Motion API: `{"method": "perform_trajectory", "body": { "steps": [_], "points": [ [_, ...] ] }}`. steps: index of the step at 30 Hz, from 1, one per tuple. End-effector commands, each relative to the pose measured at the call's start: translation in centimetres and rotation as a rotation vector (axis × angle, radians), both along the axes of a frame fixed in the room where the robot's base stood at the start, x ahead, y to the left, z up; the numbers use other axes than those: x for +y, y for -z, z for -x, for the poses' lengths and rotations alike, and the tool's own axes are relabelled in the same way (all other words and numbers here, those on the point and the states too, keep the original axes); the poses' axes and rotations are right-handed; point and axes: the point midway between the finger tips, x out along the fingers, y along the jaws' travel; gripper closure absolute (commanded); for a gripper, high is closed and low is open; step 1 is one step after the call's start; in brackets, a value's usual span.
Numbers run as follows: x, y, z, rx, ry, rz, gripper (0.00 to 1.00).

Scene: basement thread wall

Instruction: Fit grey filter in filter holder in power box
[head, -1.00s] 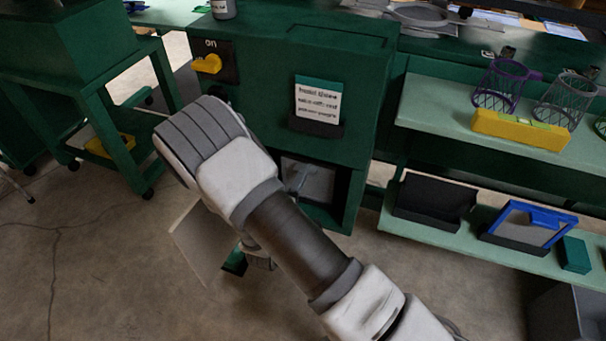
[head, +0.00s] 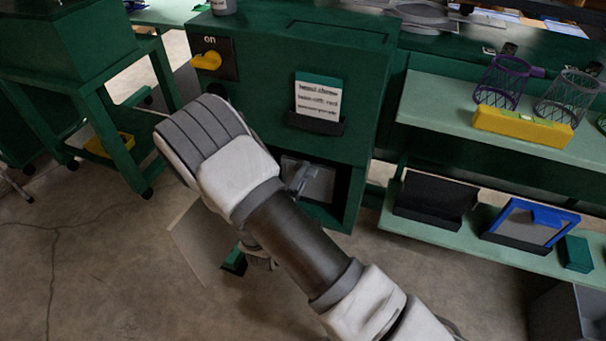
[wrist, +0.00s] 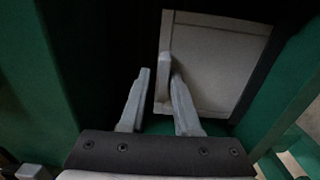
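The grey filter (wrist: 222,62) is a flat square panel with a raised rim and an upright handle (wrist: 163,78). It stands in the dark lower opening of the green power box (head: 262,120); part of it shows in the head view (head: 322,184). The holder behind it is too dark to tell. My gripper (wrist: 155,88) is open in front of the filter, its fingertips apart. The handle is between the tips, close to the right finger; I cannot tell whether they touch. In the head view my arm hides most of the gripper.
A yellow switch (head: 206,60) marked "on" and a label card (head: 318,98) are on the box front. A pale panel (head: 198,243) is low at left. Shelves at right hold wire baskets (head: 500,84), a yellow box (head: 522,126) and a blue-framed panel (head: 528,224).

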Motion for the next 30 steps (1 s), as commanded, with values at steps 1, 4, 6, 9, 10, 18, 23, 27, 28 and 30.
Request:
{"method": "perform_trajectory", "body": {
  "steps": [1,4,6,9,10,18,23,27,28,30],
  "points": [
    [0.0,0.0,0.0,0.000,0.000,0.000,0.58],
    [0.0,0.0,0.0,0.000,0.000,0.000,0.48],
    [0.0,0.0,0.0,0.000,0.000,0.000,0.48],
    [0.0,0.0,0.0,0.001,0.000,0.000,0.48],
    [0.0,0.0,0.0,0.001,0.000,0.000,0.48],
    [1.2,-0.1,3.0,0.004,-0.004,0.002,0.48],
    [2.6,-0.1,6.7,0.004,-0.006,0.002,0.48],
    [3.7,-0.1,10.0,0.003,-0.005,0.001,0.48],
    [4.0,-0.1,10.7,0.003,-0.005,0.001,0.48],
    [4.5,-0.1,12.1,0.002,-0.005,0.002,0.48]
  ]
}}
